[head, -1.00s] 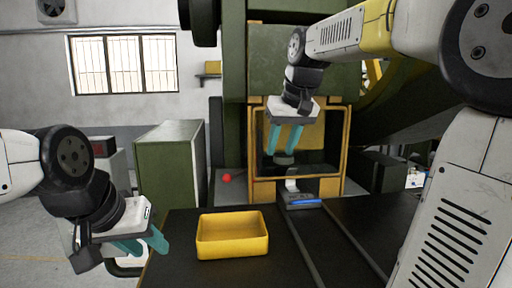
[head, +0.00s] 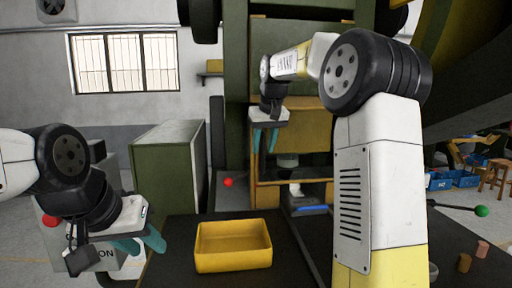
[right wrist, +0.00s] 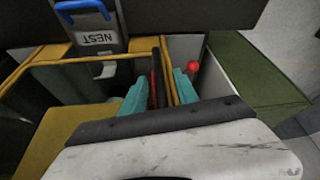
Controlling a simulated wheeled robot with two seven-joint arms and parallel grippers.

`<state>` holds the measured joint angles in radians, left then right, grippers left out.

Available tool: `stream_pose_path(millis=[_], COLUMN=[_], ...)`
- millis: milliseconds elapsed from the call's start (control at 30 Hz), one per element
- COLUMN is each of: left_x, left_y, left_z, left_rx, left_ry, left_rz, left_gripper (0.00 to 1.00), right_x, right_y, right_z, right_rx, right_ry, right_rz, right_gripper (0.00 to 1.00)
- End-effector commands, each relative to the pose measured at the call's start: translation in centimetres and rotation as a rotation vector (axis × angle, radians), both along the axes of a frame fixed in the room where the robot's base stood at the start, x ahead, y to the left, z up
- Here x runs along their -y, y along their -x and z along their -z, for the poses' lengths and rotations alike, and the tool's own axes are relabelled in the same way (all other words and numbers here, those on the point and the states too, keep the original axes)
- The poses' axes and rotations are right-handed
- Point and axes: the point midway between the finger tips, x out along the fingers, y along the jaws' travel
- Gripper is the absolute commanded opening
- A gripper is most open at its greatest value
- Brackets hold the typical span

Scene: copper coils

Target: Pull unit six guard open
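The guard is a yellow frame (head: 314,181) on the front of the green press, partly hidden behind my right arm. In the right wrist view its yellow bar (right wrist: 97,61) runs across the left side. My right gripper (head: 265,140) is at the guard's left edge. In the right wrist view its teal fingers (right wrist: 160,88) are apart, on either side of upright yellow and dark bars; firm contact is not clear. My left gripper (head: 141,243) is open and empty, low at the left beside the dark table.
A yellow tray (head: 233,264) stands on the dark table (head: 180,245). A green cabinet (head: 165,175) stands left of the press. A red ball knob (head: 228,182) is near the guard's left side. A plate marked NEST (right wrist: 97,38) has a blue handle.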

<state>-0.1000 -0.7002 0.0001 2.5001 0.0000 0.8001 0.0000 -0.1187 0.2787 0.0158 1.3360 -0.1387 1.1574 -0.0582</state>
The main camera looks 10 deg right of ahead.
Motion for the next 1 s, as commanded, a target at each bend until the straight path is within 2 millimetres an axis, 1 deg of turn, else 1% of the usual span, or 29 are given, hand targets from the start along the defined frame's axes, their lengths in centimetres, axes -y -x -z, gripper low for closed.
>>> stream_pose_path(millis=[100,300,333,467,500,1000], left_x=[0.00,0.00,0.00,0.00,0.00,0.00], left_y=[0.00,0.00,0.00,-0.01,-0.01,0.00], left_z=[0.00,0.00,0.00,-0.01,-0.01,0.00], left_rx=[0.000,0.000,0.000,0.000,0.000,0.000], left_ry=[0.000,0.000,0.000,0.000,0.000,0.000], left_rz=[0.000,0.000,0.000,0.000,0.000,0.000], left_gripper=[0.36,0.36,0.36,0.36,0.36,0.36], right_x=[-0.02,-0.02,-0.02,-0.03,-0.03,-0.03], right_y=[-0.15,-0.17,-0.16,-0.16,-0.15,-0.15], right_z=[0.46,0.46,0.45,0.44,0.43,0.38], right_rx=[-0.001,0.000,0.000,0.000,0.000,0.001], right_ry=[0.000,0.000,0.000,0.000,0.000,0.000], right_rz=[0.000,0.000,0.000,0.000,0.000,0.000], right_gripper=[0.36,0.36,0.34,0.09,0.01,0.00])
